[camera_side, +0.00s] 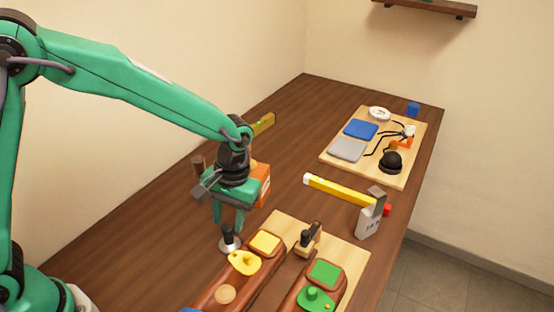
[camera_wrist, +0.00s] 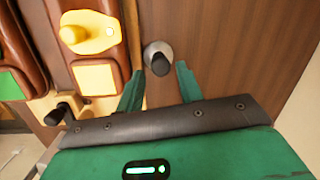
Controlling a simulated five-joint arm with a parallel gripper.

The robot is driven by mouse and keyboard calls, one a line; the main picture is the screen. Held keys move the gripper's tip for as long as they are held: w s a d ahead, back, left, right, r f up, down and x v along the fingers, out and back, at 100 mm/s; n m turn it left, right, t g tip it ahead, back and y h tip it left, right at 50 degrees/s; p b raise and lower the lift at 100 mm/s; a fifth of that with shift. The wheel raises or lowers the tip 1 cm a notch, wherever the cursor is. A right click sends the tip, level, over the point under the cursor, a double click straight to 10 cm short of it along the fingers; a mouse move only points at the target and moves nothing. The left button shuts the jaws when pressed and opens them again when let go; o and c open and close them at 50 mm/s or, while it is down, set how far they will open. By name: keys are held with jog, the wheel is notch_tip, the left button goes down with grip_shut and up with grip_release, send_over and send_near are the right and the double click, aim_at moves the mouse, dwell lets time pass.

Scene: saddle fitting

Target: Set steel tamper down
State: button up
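The steel tamper (camera_side: 230,243) has a black handle and a round steel base. It stands upright on the brown table, just left of the light wooden board (camera_side: 354,256). The tamper also shows in the wrist view (camera_wrist: 157,50), with its handle toward the camera. My gripper (camera_side: 228,224) points down over it, its two green fingers on either side of the handle. In the wrist view my gripper (camera_wrist: 160,70) is open, with a visible gap between each fingertip and the handle. The fingers do not appear to touch the tamper.
Brown padded pieces with a yellow part (camera_side: 244,262) and a green part (camera_side: 316,298) lie on the board, beside a black-handled tool (camera_side: 308,240). An orange box (camera_side: 263,184) stands behind my gripper. A yellow bar (camera_side: 340,190) and grey block (camera_side: 369,218) are to the right.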

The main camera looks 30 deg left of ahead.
aim_at(228, 226)
jog(key=shift+s+a+f, duration=0.1)
jog(key=shift+s+f, duration=0.1)
jog(key=shift+f, duration=0.9)
jog(key=shift+s+a+f, duration=0.1)
jog(key=shift+s+f, duration=0.05)
jog(key=shift+f, duration=0.9)
grip_shut()
